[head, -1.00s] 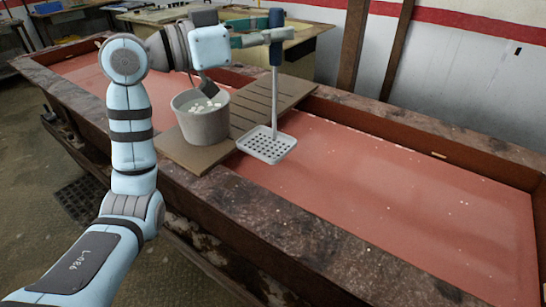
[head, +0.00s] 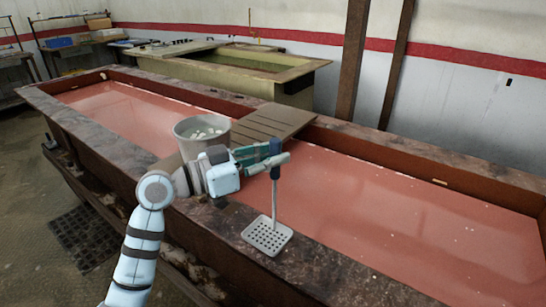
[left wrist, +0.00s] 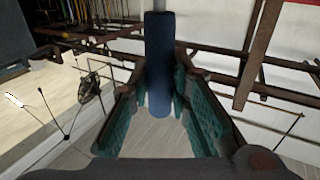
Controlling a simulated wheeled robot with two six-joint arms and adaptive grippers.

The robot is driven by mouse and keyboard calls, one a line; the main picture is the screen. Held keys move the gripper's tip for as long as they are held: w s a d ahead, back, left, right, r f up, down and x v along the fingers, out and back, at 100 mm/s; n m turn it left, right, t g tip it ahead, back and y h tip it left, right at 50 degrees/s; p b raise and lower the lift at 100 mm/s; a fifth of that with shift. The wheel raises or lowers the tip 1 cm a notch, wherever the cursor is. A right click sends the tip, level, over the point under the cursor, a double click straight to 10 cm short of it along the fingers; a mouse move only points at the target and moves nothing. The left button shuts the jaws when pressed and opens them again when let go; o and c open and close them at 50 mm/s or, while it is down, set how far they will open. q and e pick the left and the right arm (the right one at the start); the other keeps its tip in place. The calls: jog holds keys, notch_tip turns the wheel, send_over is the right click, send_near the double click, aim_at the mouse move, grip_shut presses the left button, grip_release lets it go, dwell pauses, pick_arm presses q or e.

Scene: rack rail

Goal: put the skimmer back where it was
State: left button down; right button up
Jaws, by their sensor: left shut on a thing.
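The skimmer (head: 274,200) has a blue handle, a thin grey shaft and a square white head full of holes (head: 267,236). It hangs upright with its head low, over the near stone rim of the tank. I cannot tell whether the head touches the rim. My left gripper (head: 272,162) is shut on the blue handle near its top. In the left wrist view the blue handle (left wrist: 159,70) stands between the teal finger pads. My right gripper is not in view.
A grey bucket (head: 203,137) with white pieces stands on a slatted board (head: 272,122) across the long tank of red liquid (head: 400,200). The stone rim (head: 340,265) looks clear at the right. A second tank (head: 240,65) and brown posts (head: 352,60) stand behind.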

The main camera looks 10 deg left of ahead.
pick_arm(q)
jog(key=c, duration=1.6)
grip_release()
jog(key=shift+f, duration=0.1)
jog(key=shift+o, duration=0.6)
jog(key=b+v, duration=0.3)
jog(key=v, duration=0.9)
jog(key=shift+b, duration=0.35)
